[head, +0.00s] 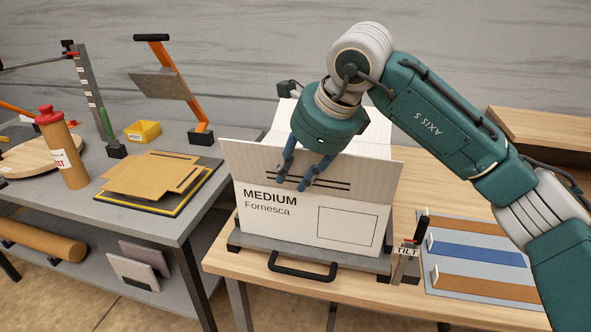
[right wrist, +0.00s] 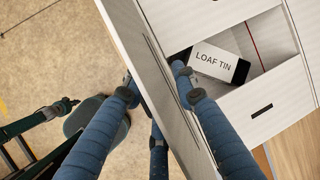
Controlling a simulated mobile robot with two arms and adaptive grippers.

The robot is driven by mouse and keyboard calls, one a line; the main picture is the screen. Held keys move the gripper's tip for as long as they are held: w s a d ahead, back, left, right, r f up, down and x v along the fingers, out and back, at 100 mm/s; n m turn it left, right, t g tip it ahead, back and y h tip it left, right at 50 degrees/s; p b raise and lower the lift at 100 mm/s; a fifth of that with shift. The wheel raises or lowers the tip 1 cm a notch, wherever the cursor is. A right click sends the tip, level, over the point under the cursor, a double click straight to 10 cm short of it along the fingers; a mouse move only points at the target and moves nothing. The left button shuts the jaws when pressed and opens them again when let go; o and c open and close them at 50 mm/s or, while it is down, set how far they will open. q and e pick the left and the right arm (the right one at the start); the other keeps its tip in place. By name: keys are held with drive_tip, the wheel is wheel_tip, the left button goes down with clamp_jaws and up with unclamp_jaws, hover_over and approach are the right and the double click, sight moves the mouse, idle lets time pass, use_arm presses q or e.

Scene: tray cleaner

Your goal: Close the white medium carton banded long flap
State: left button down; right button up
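The white medium carton (head: 300,225), marked MEDIUM Fornesca, sits on a grey stand on the wooden table. Its long flap with two dark bands (head: 365,172) stands raised along the near side; it also shows in the right wrist view (right wrist: 124,25). A LOAF TIN box (right wrist: 220,64) lies inside the carton. My left gripper is out of view.
A TILT lever (head: 408,255) and a panel with orange and blue strips (head: 480,256) lie right of the carton. A black handle (head: 302,275) projects in front. A grey bench (head: 150,215) at left holds flat cardboard (head: 150,175) and a bottle (head: 62,150).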

drive_tip(key=shift+w+f, duration=0.1)
drive_tip(key=shift+f, duration=0.05)
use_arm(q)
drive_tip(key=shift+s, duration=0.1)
use_arm(e)
drive_tip(key=shift+c, duration=0.5)
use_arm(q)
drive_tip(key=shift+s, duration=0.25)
use_arm(e)
clamp_jaws()
